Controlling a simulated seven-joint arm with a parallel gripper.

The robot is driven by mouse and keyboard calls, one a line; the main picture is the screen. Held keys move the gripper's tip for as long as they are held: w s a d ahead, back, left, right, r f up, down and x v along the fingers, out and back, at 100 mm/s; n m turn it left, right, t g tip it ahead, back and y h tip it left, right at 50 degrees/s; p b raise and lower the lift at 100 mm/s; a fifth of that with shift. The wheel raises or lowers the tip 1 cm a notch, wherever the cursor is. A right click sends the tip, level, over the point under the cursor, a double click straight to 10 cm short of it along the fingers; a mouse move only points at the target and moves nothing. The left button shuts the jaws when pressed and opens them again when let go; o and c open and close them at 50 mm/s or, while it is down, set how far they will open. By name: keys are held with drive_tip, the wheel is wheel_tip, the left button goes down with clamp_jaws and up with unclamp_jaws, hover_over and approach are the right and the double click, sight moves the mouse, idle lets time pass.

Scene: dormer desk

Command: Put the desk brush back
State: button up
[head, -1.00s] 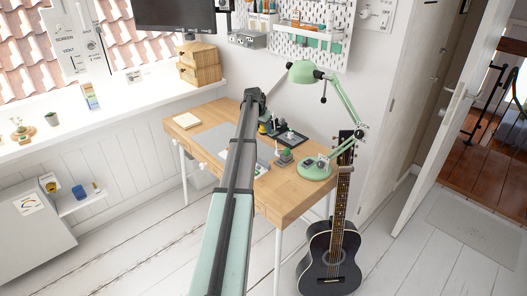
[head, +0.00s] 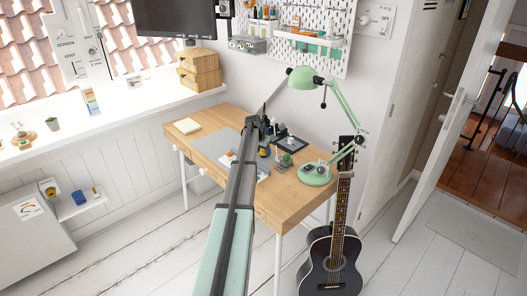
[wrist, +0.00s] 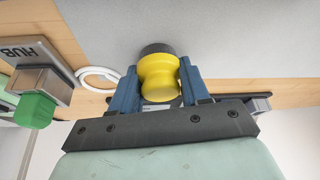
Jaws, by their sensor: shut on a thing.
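The desk brush (wrist: 158,78), a yellow waisted body with a dark end, sits between the blue fingers of my gripper (wrist: 157,68) in the wrist view. The fingers are shut on it from both sides. Its dark end points away from my wrist, over a grey surface. In the head view a small yellow part of the brush (head: 265,152) shows beside my arm's end, over the desk (head: 285,205). My arm hides most of the gripper there. I cannot tell whether the brush touches the desk.
A grey block marked HUB (wrist: 38,55), a green knob (wrist: 35,110) and a white ring (wrist: 97,74) lie left in the wrist view. A green lamp (head: 316,174) and a dark tray (head: 291,142) stand right of my arm. A grey mat (head: 212,143) has clear room.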

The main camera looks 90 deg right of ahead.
drive_tip(key=o, duration=0.9)
drive_tip(key=shift+f, duration=0.1)
drive_tip(key=shift+o, duration=0.2)
drive_tip(key=v, duration=1.2)
drive_tip(key=shift+d, duration=0.1)
